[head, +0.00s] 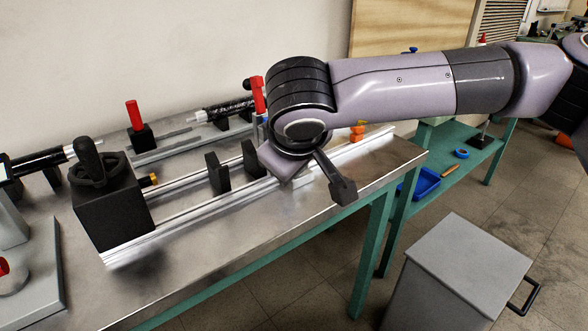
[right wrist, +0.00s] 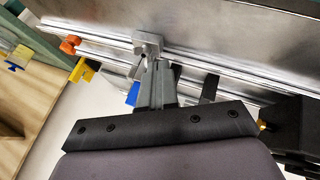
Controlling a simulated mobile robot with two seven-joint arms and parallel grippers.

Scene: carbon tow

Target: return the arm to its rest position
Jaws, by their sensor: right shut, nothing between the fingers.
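My right arm (head: 390,85) reaches in from the right in the head view, with its wrist over the far right part of the metal workbench (head: 250,228). My right gripper (head: 343,190) is shut and empty. In the right wrist view the shut fingertips (right wrist: 148,42) show in front of the rail and the metal bench top. The wrist hides part of the rail in the head view. My left gripper is not in view.
A long metal rail (head: 195,218) carries upright black plates (head: 217,172) and a black box with a knob (head: 108,210). Red-handled posts (head: 135,115) stand behind. A grey cabinet (head: 455,275) stands on the floor at right, near a green shelf with a blue tray (head: 420,183).

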